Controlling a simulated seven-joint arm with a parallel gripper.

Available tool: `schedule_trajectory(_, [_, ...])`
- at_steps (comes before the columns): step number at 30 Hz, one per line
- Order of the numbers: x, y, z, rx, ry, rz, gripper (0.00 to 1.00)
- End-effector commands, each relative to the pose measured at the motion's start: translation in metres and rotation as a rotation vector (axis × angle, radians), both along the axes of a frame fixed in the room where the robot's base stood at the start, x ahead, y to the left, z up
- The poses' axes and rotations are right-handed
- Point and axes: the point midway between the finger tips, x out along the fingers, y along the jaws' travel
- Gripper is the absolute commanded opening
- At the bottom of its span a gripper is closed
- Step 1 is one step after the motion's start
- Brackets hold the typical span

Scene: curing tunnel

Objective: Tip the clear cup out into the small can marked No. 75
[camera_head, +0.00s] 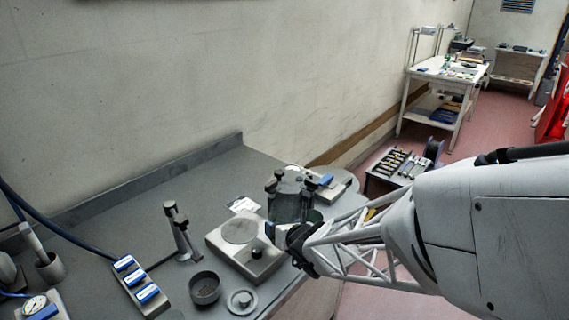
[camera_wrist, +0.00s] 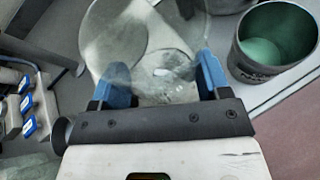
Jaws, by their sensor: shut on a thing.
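My gripper (camera_wrist: 158,85) is shut on the clear cup (camera_wrist: 165,68), whose see-through wall shows between the two blue fingertips in the wrist view. What the cup holds is hard to tell. A dark can (camera_wrist: 268,72) with a green inside stands open to the right of the cup, apart from it. Marks on its side are too blurred to read. In the head view my gripper (camera_head: 298,240) is at the bench's right part, beside the scale, and hides much of what is there.
A scale (camera_head: 265,268) with a round pan (camera_head: 240,230) stands left of my gripper. A dark pot (camera_head: 205,288), a small round dish (camera_head: 242,302), a metal post (camera_head: 180,232) and a blue-topped block row (camera_head: 140,285) stand farther left. The bench's back left is clear.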

Motion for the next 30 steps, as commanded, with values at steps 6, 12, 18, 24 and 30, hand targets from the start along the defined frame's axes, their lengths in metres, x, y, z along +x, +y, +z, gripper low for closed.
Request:
schedule_trajectory(6, [-0.0017,0.0030,-0.0028,-0.051,-0.030,0.000,0.44])
schedule_trajectory(12, [-0.0033,0.0055,-0.0051,-0.100,-0.058,0.000,0.44])
schedule_trajectory(18, [-0.0038,0.0056,-0.0048,-0.115,-0.067,0.000,0.44])
schedule_trajectory(24, [-0.0046,0.0059,-0.0049,-0.125,-0.072,0.000,0.44])
schedule_trajectory(30, [-0.0049,0.0061,-0.0046,-0.133,-0.077,-0.001,0.44])
